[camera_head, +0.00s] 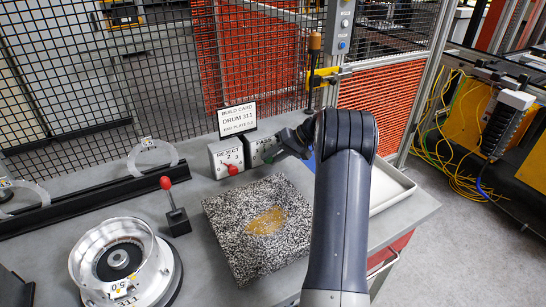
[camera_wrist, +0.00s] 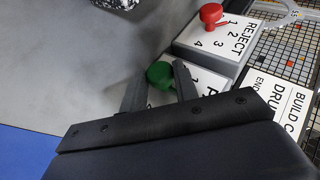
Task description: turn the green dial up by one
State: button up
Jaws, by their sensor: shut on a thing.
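The green dial (camera_wrist: 160,74) sits on a white-faced box (camera_wrist: 206,84) in the wrist view, between the two fingers of my gripper (camera_wrist: 158,82). The fingers are shut on the dial. Most of the numbers on this box are hidden by my gripper.
A build card (camera_head: 237,118) reading DRUM 311 stands behind the boxes. A speckled block (camera_head: 258,228) lies in front. A red-knobbed lever (camera_head: 175,207) and a round metal drum (camera_head: 118,262) stand to the left. A white tray (camera_head: 390,186) is to the right, and wire mesh is behind.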

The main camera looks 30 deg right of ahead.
jog(key=o, duration=0.9)
jog(key=shift+o, duration=0.2)
jog(key=v, duration=1.1)
jog(key=shift+b, duration=0.4)
jog(key=shift+a+f, duration=0.1)
jog(key=shift+f, duration=0.1)
jog(key=p+x, duration=0.1)
jog(key=x, duration=0.9)
jog(key=shift+w+a, duration=0.1)
jog(key=shift+w+a+f, duration=0.15)
jog(key=shift+a, duration=0.1)
jog(key=shift+d, duration=0.1)
